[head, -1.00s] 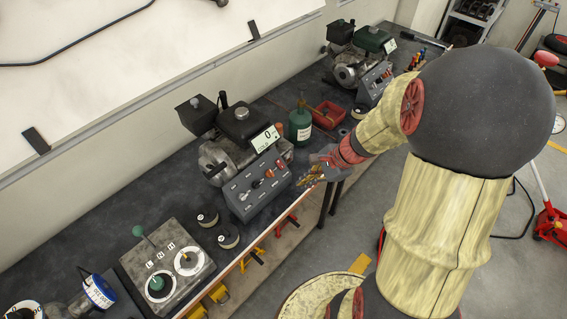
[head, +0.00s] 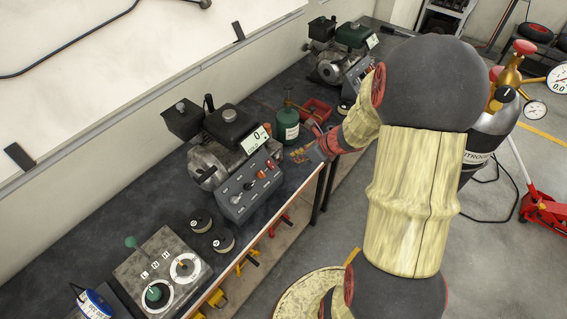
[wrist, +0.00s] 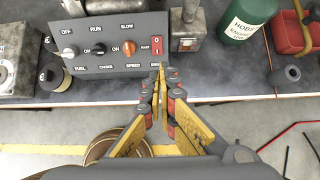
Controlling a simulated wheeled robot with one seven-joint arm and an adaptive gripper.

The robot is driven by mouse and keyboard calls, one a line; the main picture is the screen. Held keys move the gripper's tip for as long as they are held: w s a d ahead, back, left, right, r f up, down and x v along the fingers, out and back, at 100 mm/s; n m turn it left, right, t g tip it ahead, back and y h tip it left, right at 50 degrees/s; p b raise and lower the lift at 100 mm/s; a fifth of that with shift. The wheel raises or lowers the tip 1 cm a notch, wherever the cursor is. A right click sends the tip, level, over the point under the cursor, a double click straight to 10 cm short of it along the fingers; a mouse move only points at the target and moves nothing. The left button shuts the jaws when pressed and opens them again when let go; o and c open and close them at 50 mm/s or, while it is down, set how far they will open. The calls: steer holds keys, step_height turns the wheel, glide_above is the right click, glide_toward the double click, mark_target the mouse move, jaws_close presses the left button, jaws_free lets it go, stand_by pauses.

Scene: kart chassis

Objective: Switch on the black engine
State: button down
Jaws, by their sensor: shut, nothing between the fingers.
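The black engine (head: 208,160) sits on the dark bench, with a black tank (head: 231,122) on top and a small "0" display (head: 255,138). Its grey control panel (head: 248,190) faces the bench's front edge. In the wrist view the panel (wrist: 110,62) carries a light grey fuel knob (wrist: 70,52), a black choke knob (wrist: 98,49), an orange speed knob (wrist: 129,48) and a red rocker switch (wrist: 158,45) at its right end. My gripper (wrist: 158,72) is shut and empty, its tips just below the red switch and partly covering the label there. Contact cannot be told.
A green bottle (head: 286,126) and a red tray (head: 316,110) stand right of the engine. Two small black-topped cylinders (head: 222,240) and a lever box (head: 160,270) are to the left. A second engine (head: 332,68) stands farther back. A gas cylinder (head: 492,130) stands right.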

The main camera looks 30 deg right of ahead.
mark_target(273, 166)
steer(key=b+x, duration=0.4)
steer(key=x, duration=0.9)
steer(key=shift+w+a+f, duration=0.1)
steer(key=shift+w+f, duration=0.05)
steer(key=shift+f, duration=0.2)
steer(key=shift+w+f+b, duration=0.1)
steer(key=shift+f+b, duration=0.35)
steer(key=shift+b, duration=0.3)
steer(key=f+b, duration=0.1)
steer(key=b, duration=0.3)
steer(key=shift+t, duration=0.4)
steer(key=shift+a+r, duration=0.15)
steer(key=shift+r, duration=0.1)
steer(key=shift+r+p, duration=0.55)
steer(key=shift+r, duration=0.3)
